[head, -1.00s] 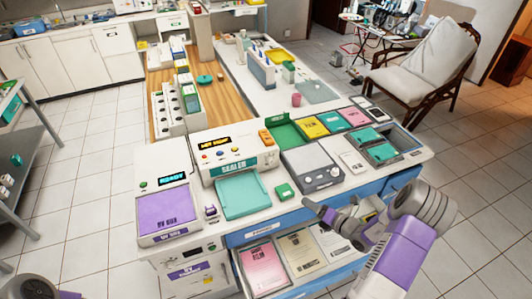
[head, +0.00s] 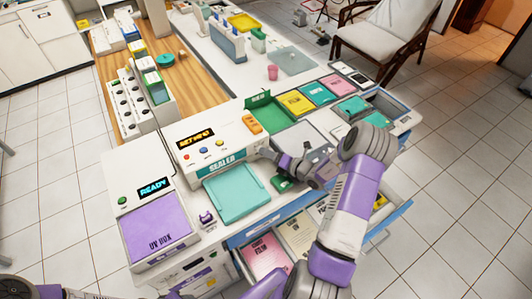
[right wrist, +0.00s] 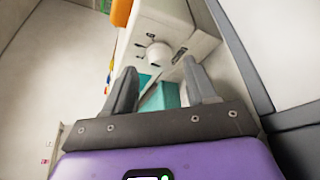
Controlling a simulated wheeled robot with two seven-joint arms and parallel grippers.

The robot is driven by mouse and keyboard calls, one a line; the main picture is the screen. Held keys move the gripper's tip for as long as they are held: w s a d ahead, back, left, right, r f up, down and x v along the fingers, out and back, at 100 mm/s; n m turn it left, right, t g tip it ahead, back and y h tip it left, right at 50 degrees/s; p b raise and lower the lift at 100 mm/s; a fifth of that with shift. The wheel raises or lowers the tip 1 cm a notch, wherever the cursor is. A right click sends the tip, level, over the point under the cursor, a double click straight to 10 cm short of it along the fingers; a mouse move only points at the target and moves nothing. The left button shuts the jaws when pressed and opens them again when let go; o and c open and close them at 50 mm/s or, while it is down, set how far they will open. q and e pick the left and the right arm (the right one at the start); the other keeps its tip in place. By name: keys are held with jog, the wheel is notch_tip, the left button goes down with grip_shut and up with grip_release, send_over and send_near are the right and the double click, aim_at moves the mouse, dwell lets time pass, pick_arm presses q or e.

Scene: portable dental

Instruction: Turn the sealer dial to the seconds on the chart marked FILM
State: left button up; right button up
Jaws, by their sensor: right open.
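The white sealer (head: 218,150) stands on the counter with an amber display (head: 196,139), buttons and a teal tray (head: 236,193) in front. Its display text is too small to read surely. The round white dial (right wrist: 158,54) shows in the right wrist view on the sealer's side. My right gripper (head: 279,164) is beside the sealer's right end. In the right wrist view its open, empty fingers (right wrist: 161,86) point at the dial, which lies just beyond the tips, apart from them. A pink sheet (head: 265,252) lies in the open drawer; its wording is unclear here. My left gripper is out of view.
A purple-lidded UV box (head: 155,225) showing READY stands left of the sealer. Coloured cards, including a yellow one (head: 296,102), lie behind. The drawer (head: 237,262) juts out in front.

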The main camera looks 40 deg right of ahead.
jog(key=shift+x, duration=0.9)
jog(key=c, duration=1)
